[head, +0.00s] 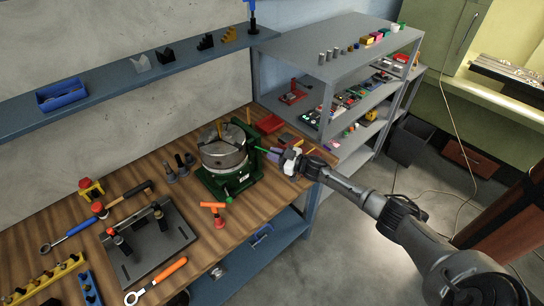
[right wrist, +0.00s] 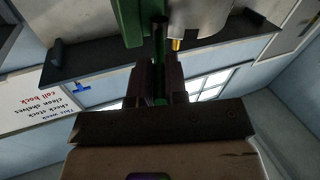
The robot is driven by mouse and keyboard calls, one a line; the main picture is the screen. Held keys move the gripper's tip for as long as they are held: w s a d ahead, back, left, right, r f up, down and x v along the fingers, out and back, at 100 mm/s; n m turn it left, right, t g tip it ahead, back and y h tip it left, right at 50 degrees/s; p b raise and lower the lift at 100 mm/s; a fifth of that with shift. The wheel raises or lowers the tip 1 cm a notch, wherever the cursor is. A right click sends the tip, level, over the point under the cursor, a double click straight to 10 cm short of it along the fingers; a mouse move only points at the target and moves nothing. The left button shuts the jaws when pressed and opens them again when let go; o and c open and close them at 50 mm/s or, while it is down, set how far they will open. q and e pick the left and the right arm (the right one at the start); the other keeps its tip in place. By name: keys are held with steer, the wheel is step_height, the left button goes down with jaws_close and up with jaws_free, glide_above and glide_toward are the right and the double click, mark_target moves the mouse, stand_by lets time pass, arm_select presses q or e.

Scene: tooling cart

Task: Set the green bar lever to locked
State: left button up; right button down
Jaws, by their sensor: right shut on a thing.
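The green bar lever (head: 262,149) sticks out to the right from a device with a round grey chuck (head: 222,150) on a green base (head: 232,182). My right gripper (head: 279,155) is shut on the lever's outer end, at the right side of the device. In the right wrist view the lever (right wrist: 159,50) runs between the two dark fingers (right wrist: 160,85), and a green part of the device (right wrist: 129,22) shows above. I see no locked mark, so I cannot tell the lever's setting. My left gripper is not in view.
The wooden bench (head: 60,215) holds a dark plate fixture (head: 148,245), an orange-handled tool (head: 212,208) in front of the device and a red tray (head: 269,124) behind the lever. A grey shelf unit (head: 300,45) stands beyond. Open floor lies right of the bench.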

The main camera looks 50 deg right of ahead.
steer(key=c, duration=1.1)
jaws_free()
steer(key=shift+d, duration=0.1)
steer(key=shift+c, duration=0.2)
steer(key=shift+s+d, duration=0.1)
steer(key=shift+s, duration=0.2)
steer(key=v, duration=1.3)
